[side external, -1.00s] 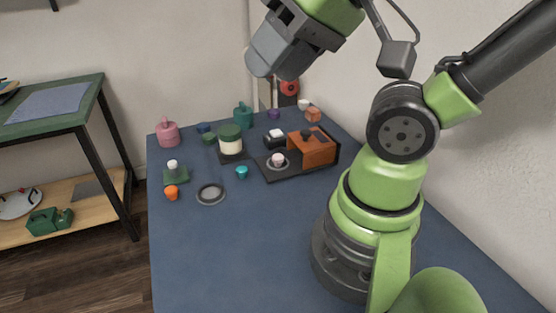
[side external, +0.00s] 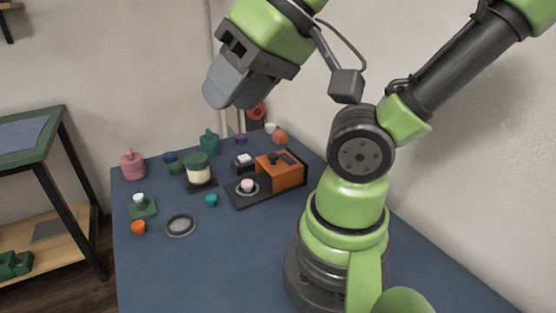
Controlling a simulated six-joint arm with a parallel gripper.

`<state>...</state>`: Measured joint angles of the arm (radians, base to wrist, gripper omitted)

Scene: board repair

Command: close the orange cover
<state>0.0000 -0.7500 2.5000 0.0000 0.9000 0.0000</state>
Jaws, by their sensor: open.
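The orange cover (side external: 290,176) is a box-like piece with a black knob on top. It sits on the right part of a dark flat base (side external: 245,202). The left part of that base is uncovered and shows a pale round piece (side external: 247,185) on a grey disc. My gripper (side external: 222,92) hangs high above the back of the table, up and to the left of the cover in the picture and well apart from it. It is open, and nothing shows in it. Its far side is hidden.
A green-lidded jar (side external: 199,176), a pink pot (side external: 132,165), a teal pot (side external: 210,143) and small coloured pieces stand around the cover. A grey ring (side external: 180,226) lies in front. The blue table's front (side external: 205,280) is clear. A wall is at the right.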

